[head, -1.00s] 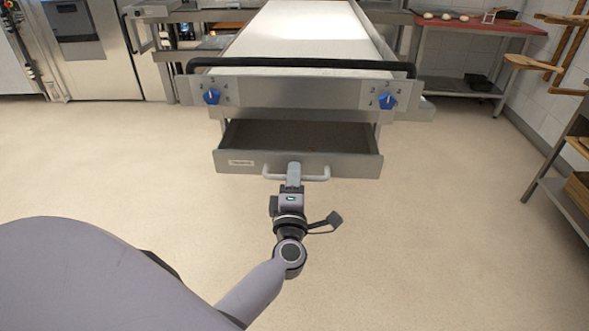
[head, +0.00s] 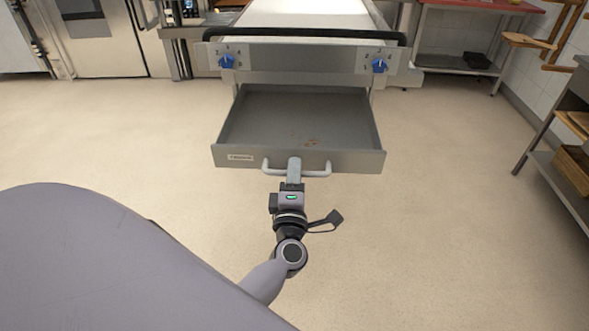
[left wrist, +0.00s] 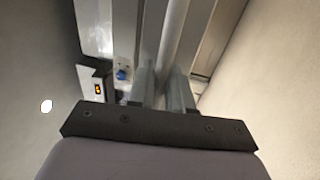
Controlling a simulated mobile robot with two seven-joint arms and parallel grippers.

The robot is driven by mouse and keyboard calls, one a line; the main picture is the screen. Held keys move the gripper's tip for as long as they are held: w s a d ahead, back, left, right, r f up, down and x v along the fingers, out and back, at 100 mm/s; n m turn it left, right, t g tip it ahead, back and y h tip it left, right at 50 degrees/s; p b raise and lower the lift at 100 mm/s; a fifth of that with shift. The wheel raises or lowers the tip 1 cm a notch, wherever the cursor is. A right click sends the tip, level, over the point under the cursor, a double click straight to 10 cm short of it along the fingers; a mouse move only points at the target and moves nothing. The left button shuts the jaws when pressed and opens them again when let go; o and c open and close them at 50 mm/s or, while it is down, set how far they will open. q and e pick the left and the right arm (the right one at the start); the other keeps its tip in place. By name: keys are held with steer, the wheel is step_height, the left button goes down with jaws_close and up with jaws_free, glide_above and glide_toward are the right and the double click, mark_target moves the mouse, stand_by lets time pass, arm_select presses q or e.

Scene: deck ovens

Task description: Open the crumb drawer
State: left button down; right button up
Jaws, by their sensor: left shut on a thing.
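The crumb drawer (head: 228,130) is a grey metal tray, pulled well out under the front panel of the loader. A few brown crumbs (head: 311,142) lie on its floor. Its pale bar handle (head: 318,172) runs across the middle of the drawer front. My left gripper (head: 295,166) is shut on the handle, with the arm reaching in from below. In the left wrist view the two fingers (left wrist: 162,88) stand on either side of the pale bar (left wrist: 173,45). My right gripper is not in view.
The loader's front panel (head: 300,65) has two blue knobs and a black bar (head: 300,35) above the drawer. A red-topped table (head: 480,6) is at the back right and a shelf unit (head: 560,150) at the right edge. The floor (head: 440,230) around the drawer is clear.

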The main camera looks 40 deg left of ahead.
arm_select(q)
steer(key=shift+s+d, duration=0.3)
steer(key=shift+s, duration=0.15)
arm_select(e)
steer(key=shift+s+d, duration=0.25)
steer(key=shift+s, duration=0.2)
arm_select(q)
steer(key=c, duration=1.2)
jaws_free()
steer(key=shift+s+d+f, duration=0.1)
steer(key=shift+s, duration=0.05)
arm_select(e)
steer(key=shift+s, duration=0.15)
